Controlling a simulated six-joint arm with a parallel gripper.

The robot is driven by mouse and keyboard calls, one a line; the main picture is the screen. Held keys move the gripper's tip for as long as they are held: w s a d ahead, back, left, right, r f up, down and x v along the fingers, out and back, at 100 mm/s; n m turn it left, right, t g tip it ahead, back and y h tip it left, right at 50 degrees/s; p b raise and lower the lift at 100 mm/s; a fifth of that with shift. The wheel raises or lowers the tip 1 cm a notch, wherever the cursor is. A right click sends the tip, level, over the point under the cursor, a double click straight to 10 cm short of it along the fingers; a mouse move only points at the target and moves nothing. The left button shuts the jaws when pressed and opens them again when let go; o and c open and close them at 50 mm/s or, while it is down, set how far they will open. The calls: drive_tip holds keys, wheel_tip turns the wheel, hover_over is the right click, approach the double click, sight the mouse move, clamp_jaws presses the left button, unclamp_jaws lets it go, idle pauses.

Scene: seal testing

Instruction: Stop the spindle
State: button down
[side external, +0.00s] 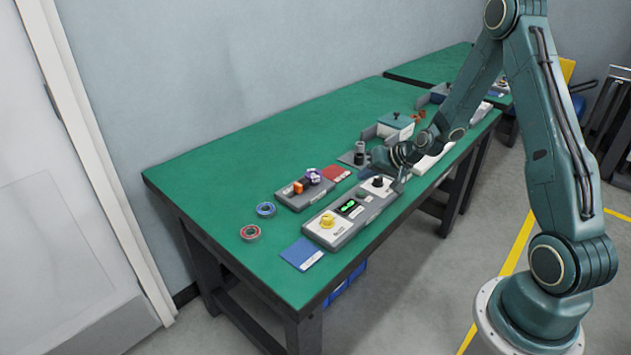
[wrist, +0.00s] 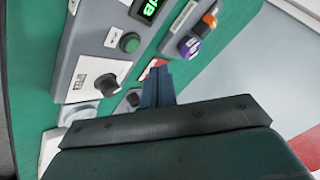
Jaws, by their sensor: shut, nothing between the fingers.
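A long grey control box (side external: 348,232) lies near the table's front edge. It has a yellow knob (side external: 327,221), a lit green display (side external: 349,206) and a black knob (side external: 378,182). The wrist view shows the black knob (wrist: 107,84) on a white plate, a dark green round button (wrist: 130,42) and part of the display (wrist: 149,9). My gripper (side external: 400,185) is at the box's right end. Its fingers (wrist: 157,85) are shut and empty, to the right of the black knob in the wrist view. I cannot tell which part is the spindle.
A grey holder (side external: 292,197) carries orange and purple parts behind the box. A blue ring (side external: 266,209) and a red ring (side external: 250,232) lie left. A blue pad (side external: 302,254) lies at the front. A grey post (side external: 360,148) stands behind my gripper. The table's far left is clear.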

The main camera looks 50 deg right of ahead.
drive_tip(key=shift+r, duration=1.1)
drive_tip(key=shift+a+r, duration=0.1)
drive_tip(key=s+a+r+n+g, duration=0.2)
drive_tip(key=s+a+r+n, duration=0.45)
drive_tip(key=a+r, duration=0.7)
drive_tip(key=s+a+r, duration=0.2)
drive_tip(key=s+r, duration=0.2)
drive_tip(key=s, duration=0.6)
drive_tip(key=s+a+r+n+g+h, duration=0.1)
drive_tip(key=s+r, duration=0.3)
drive_tip(key=s, duration=0.7)
drive_tip(key=shift+a+g, duration=0.3)
drive_tip(key=shift+a, duration=0.25)
